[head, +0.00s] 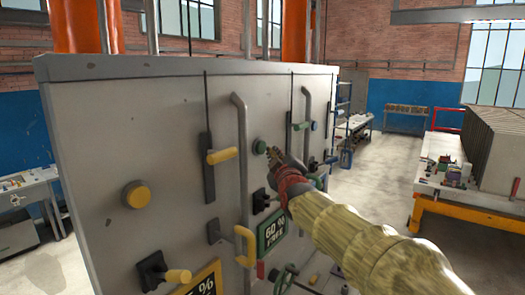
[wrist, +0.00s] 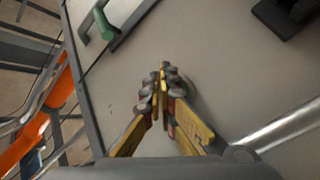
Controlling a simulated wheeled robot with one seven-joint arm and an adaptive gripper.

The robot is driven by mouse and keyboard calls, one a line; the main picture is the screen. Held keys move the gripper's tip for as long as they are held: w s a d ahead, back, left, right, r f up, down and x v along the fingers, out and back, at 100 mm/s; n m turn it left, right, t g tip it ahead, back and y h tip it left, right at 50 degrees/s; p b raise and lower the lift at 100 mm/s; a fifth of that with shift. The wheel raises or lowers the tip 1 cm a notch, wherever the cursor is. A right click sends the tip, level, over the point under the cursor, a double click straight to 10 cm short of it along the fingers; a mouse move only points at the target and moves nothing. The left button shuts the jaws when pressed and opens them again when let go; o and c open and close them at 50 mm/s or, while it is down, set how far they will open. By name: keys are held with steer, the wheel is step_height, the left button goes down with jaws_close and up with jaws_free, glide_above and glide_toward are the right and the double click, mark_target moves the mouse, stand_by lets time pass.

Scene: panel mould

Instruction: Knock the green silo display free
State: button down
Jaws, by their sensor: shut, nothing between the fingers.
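The green silo display (head: 276,231) is a green-framed dark sign reading "60 %" with a partly unreadable word below. It sits low on the grey panel in the head view, left of my forearm. I cannot make it out in the wrist view. My gripper (head: 271,154) is above the display in the picture, in front of the panel, just right of a round green button (head: 259,146). In the wrist view my gripper (wrist: 164,72) has its fingertips together, with nothing between them. I cannot tell whether the tips touch the panel.
A vertical grey bar (head: 242,150) stands out from the panel left of my gripper. Yellow-handled levers (head: 221,156), a yellow button (head: 136,194), a yellow display (head: 204,284) and a handwheel (head: 286,279) surround it. A green handle (wrist: 103,24) shows in the wrist view. Open floor lies right of the panel.

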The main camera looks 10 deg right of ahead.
steer(key=shift+s+d+b, duration=1.65)
steer(key=shift+s+b, duration=0.05)
steer(key=shift+b, duration=1.35)
steer(key=shift+f, duration=0.1)
steer(key=s+a+f+m+g+b, duration=0.1)
steer(key=s+f+m+g, duration=0.5)
steer(key=s+f, duration=1.4)
steer(key=s+f+m+g, duration=0.4)
steer(key=s+f+g, duration=0.3)
steer(key=s+f, duration=1.3)
step_height(320, 180, down, 14)
steer(key=s+b, duration=0.2)
steer(key=b, duration=1.5)
steer(key=shift+s+a+r, duration=0.2)
steer(key=shift+s, duration=0.15)
steer(key=shift+n, duration=0.3)
